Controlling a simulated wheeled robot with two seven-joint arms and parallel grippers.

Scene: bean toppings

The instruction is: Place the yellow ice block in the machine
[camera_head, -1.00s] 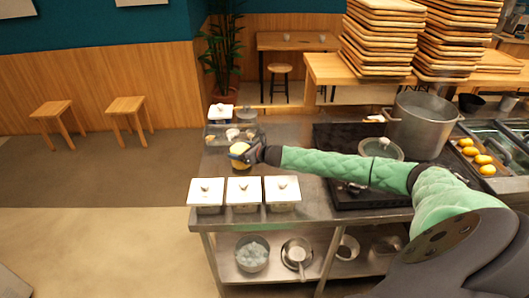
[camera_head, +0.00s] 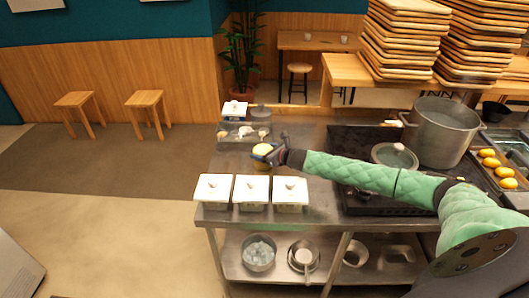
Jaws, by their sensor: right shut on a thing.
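The yellow ice block (camera_head: 262,151) is a small round yellow piece at the end of my right arm, over the left part of the steel counter. My right gripper (camera_head: 270,155) is shut on it; the gripper partly hides its right side. Whether the block touches the counter cannot be told. My left gripper is not in view. A small white and blue box-like unit (camera_head: 235,111) stands at the counter's back left corner; I cannot tell whether it is the machine.
White lidded containers (camera_head: 252,188) line the counter's front left edge. A tray of small bowls (camera_head: 243,133) lies behind the block. A lidded pan (camera_head: 395,156) and large pot (camera_head: 441,130) stand on the right. A grey-white object (camera_head: 18,268) shows at lower left.

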